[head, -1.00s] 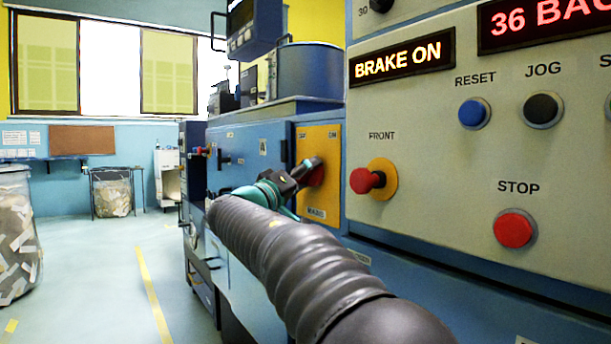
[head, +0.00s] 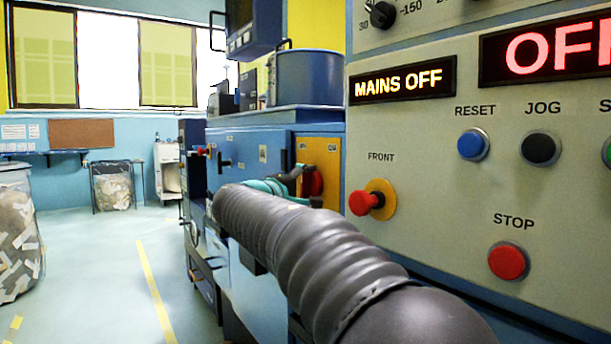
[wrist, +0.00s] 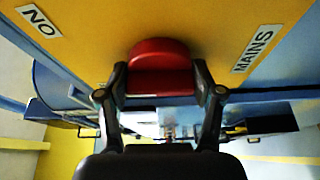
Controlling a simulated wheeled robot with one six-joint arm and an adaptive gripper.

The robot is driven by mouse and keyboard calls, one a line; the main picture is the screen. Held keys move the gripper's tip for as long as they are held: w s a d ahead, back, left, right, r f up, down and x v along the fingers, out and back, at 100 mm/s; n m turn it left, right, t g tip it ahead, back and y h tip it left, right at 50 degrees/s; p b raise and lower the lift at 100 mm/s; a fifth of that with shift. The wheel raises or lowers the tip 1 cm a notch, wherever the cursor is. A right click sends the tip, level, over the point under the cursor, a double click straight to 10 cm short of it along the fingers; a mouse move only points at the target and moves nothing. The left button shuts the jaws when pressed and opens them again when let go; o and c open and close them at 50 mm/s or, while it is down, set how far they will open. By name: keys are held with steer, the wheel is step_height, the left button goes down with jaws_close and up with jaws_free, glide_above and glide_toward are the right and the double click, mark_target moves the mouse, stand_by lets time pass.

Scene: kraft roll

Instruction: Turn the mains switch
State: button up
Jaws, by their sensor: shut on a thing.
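The mains switch is a red knob (head: 315,182) on a yellow plate (head: 323,152) on the blue cabinet, partly hidden behind my gripper in the head view. In the wrist view the red knob (wrist: 160,62) sits between my two dark fingers, with a MAINS label (wrist: 257,49) to its right and another short label (wrist: 39,20) at the upper left. My gripper (wrist: 160,84) is shut on the knob. In the head view my gripper (head: 296,180) is small and partly covered by my arm. The near display (head: 403,81) reads MAINS OFF.
A grey control panel at the right carries a red FRONT button (head: 364,202), a red STOP button (head: 508,262), a blue RESET button (head: 472,145) and a red-lit display (head: 545,50). Open floor (head: 95,260) lies at the left, beside a bin of paper scraps (head: 18,235).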

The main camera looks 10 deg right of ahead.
steer(key=n+g+p, duration=0.1)
steer(key=n, duration=0.3)
steer(key=shift+r+y+p, duration=0.15)
steer(key=shift+y+p, duration=0.2)
steer(key=shift+y, duration=0.05)
steer(key=shift+n+g, duration=1.2)
steer(key=shift+n, duration=0.8)
steer(key=o, duration=1.1)
steer(key=shift+o, duration=0.2)
steer(key=v, duration=1.2)
steer(key=shift+d+r, duration=0.1)
